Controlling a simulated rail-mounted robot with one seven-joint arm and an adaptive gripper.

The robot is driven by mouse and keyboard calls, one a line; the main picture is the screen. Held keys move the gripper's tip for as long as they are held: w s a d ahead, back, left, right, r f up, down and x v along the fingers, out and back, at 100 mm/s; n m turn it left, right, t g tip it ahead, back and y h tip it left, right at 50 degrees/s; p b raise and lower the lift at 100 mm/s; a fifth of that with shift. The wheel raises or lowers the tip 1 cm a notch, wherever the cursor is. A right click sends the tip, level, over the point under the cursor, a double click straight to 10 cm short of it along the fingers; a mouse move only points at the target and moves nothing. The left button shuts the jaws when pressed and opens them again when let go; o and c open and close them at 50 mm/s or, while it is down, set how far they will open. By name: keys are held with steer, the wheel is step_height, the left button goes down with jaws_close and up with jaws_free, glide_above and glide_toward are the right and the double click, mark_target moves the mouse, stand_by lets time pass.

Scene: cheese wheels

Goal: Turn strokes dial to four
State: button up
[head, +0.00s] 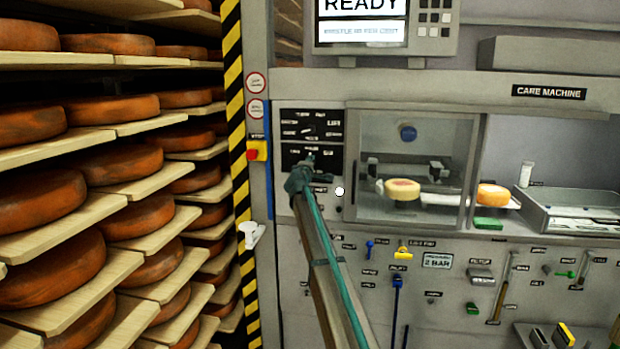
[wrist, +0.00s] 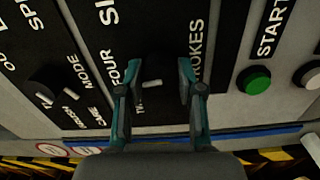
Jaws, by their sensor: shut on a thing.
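The strokes dial (wrist: 154,72) is a dark knob with a short white pointer mark, on a black panel in the wrist view. The word "STROKES" stands to its right, "FOUR" and part of "SIX" to its left, and a partly hidden label starting with "T" below. My gripper (wrist: 157,78) has one teal finger on each side of the knob and is shut on it. In the head view my gripper (head: 304,168) is at the lower black panel, and my arm hides the dial. The pointer's exact setting is hard to tell.
A mode dial (wrist: 46,88) sits left of the strokes dial, and a green start button (wrist: 254,80) to the right. In the head view a red button (head: 257,151) is left of the panel. A cheese wheel (head: 403,189) stands in the machine's window. Cheese shelves (head: 150,128) fill the left.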

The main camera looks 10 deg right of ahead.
steer(key=shift+f+m+b, duration=0.15)
steer(key=shift+m+b, duration=0.45)
steer(key=shift+b, duration=0.15)
steer(key=o, duration=1.2)
steer(key=shift+c, duration=0.2)
steer(key=v, duration=1.2)
